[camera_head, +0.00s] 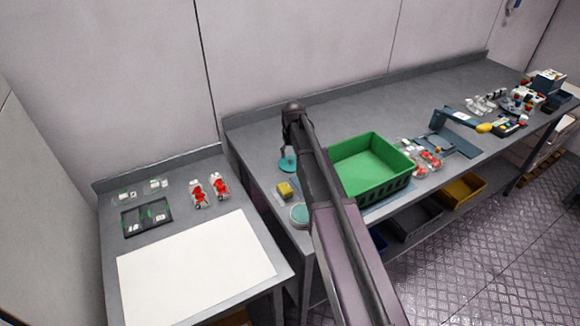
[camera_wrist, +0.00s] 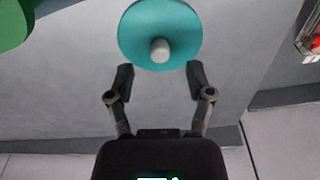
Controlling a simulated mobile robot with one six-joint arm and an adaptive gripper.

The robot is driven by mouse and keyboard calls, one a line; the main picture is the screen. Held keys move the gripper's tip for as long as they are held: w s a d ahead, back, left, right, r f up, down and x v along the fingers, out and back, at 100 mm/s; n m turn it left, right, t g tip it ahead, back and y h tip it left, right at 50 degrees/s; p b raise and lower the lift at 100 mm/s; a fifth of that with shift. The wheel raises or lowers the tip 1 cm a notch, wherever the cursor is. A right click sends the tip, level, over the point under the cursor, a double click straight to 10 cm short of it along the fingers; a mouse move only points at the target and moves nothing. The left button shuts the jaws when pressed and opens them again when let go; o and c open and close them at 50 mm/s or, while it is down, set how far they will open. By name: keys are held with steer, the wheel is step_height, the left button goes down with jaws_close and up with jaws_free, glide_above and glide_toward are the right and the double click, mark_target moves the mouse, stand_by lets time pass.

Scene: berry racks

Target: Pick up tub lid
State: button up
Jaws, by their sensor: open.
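The tub lid is a round teal disc with a pale knob; in the wrist view the lid (camera_wrist: 135,35) lies just beyond my gripper (camera_wrist: 159,78). The knob (camera_wrist: 160,50) is lined up with the gap between the two spread fingers. The fingers are open and nothing is between them. In the head view the teal disc (camera_head: 286,165) shows beneath my gripper (camera_head: 289,148), partly hidden by my arm. A round tub (camera_head: 299,214) with a teal top and pale rim stands nearer the bench's front edge.
A green crate (camera_head: 372,167) stands right of my arm. A wall rises behind the bench.

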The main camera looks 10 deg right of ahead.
mark_target(291, 159)
steer(key=shift+w+f+b, duration=0.2)
steer(key=shift+f+b, duration=1.3)
steer(key=shift+f, duration=0.3)
steer(key=shift+r, duration=0.1)
jaws_close()
